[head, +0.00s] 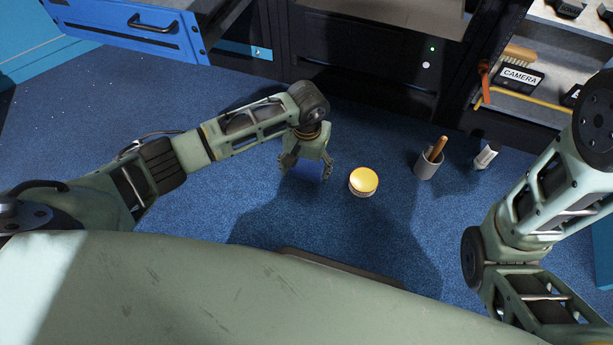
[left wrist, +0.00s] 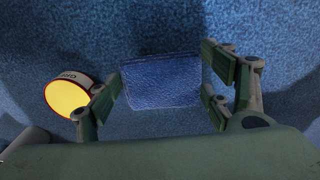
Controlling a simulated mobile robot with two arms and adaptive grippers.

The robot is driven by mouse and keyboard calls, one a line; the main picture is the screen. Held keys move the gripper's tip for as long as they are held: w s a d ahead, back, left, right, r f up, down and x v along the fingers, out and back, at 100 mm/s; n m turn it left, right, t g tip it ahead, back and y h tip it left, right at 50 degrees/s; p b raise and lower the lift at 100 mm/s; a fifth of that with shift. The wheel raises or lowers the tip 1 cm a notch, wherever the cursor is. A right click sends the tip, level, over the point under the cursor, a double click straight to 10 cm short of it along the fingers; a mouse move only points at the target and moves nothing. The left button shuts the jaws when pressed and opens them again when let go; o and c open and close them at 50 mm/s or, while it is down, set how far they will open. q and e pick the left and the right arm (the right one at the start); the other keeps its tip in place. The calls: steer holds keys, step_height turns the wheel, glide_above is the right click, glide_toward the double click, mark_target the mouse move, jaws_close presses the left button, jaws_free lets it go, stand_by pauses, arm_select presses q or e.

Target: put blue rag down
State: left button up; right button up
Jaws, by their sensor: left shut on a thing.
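The blue rag (head: 308,171) is between the fingers of my left gripper (head: 305,165), low over the blue carpet in the head view. In the left wrist view the rag (left wrist: 162,81) is a folded blue block, and my left gripper (left wrist: 162,88) is shut on it. Whether the rag touches the carpet is hard to tell. My right arm shows at the right of the head view, but its gripper is out of view.
A yellow-lidded round tin (head: 364,181) stands just right of the rag; it also shows in the left wrist view (left wrist: 68,97). Farther right are a grey cup with a wooden handle (head: 430,161) and a small white object (head: 485,157). Shelves (head: 550,60) and a blue drawer (head: 130,25) stand behind.

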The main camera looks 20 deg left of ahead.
mark_target(306, 168)
arm_select(q)
steer(key=shift+a+f+b, duration=0.1)
steer(key=shift+f+b, duration=1.55)
steer(key=shift+f, duration=0.35)
steer(key=shift+f, duration=0.1)
steer(key=shift+f, duration=0.15)
steer(key=o, duration=1)
steer(key=shift+r, duration=0.2)
step_height(306, 168, up, 11)
steer(key=p, duration=0.8)
steer(key=shift+w+f, duration=0.1)
steer(key=shift+r+p, duration=0.3)
steer(key=shift+r, duration=0.4)
